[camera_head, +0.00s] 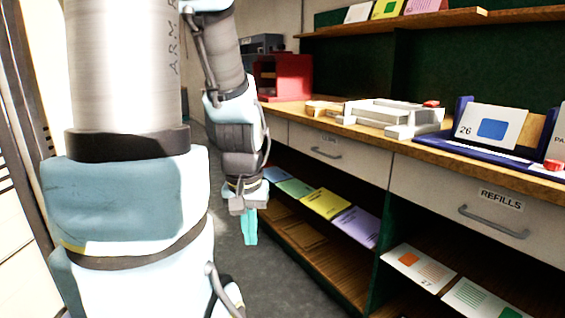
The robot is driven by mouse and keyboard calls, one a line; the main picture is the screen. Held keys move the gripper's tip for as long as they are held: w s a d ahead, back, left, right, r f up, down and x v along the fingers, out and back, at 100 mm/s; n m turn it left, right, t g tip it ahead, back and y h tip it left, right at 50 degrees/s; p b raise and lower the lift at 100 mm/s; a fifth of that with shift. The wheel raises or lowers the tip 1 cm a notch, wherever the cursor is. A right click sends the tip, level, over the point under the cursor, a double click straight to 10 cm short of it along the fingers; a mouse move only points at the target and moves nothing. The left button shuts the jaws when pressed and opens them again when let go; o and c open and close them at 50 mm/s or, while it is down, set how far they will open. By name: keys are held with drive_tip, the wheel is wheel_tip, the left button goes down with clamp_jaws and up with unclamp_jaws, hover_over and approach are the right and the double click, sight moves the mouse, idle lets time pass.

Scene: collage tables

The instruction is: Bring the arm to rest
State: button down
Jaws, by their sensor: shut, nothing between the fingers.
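My arm fills the left part of the view, with a large grey and pale blue link close to the camera. Beyond it the arm hangs down to my gripper (250,228), whose teal fingers point at the floor. The fingers are shut together and hold nothing. The gripper hangs in front of the shelves under the counter, and I cannot tell how far it is from them.
A wooden counter (380,133) with drawers runs along the right. It bears a red box (284,77), a white device (385,113) and a blue holder with a card 26 (490,127). Coloured cards lie on the shelves below. Grey floor (225,262) shows under the gripper.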

wheel_tip(320, 180, up, 16)
drive_tip(key=p, duration=1.3)
drive_tip(key=shift+f, duration=0.25)
